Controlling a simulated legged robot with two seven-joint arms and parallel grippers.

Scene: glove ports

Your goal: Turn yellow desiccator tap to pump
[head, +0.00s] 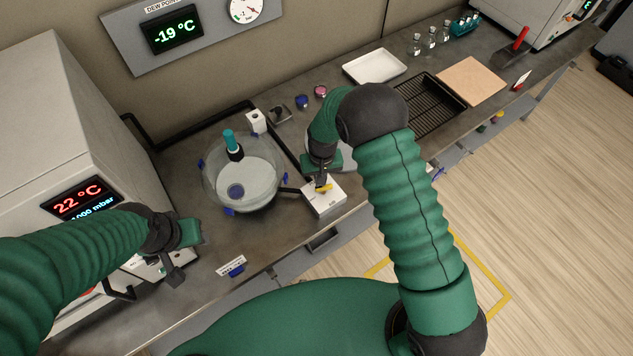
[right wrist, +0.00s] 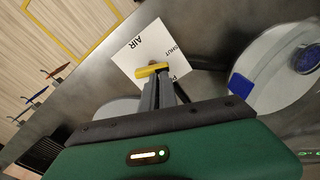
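The yellow tap (right wrist: 152,70) sits on a white block beside the desiccator. The tap's bar lies across the picture; which end points is unclear. The glass desiccator (head: 243,185) stands left of the block (head: 325,203) in the head view. My right gripper (right wrist: 160,84) is at the tap, its slim fingers close together. The tips meet the bar, but I cannot tell whether they clamp it. My left gripper (head: 184,258) hangs empty over the bench's left part; its finger gap is unclear.
A dark hose joins desiccator and block. A white oven-like box (head: 60,150) stands left. A white tray (head: 375,66), black rack (head: 428,103) and tan board (head: 470,81) lie farther right. A small label (head: 231,266) sits at the front edge.

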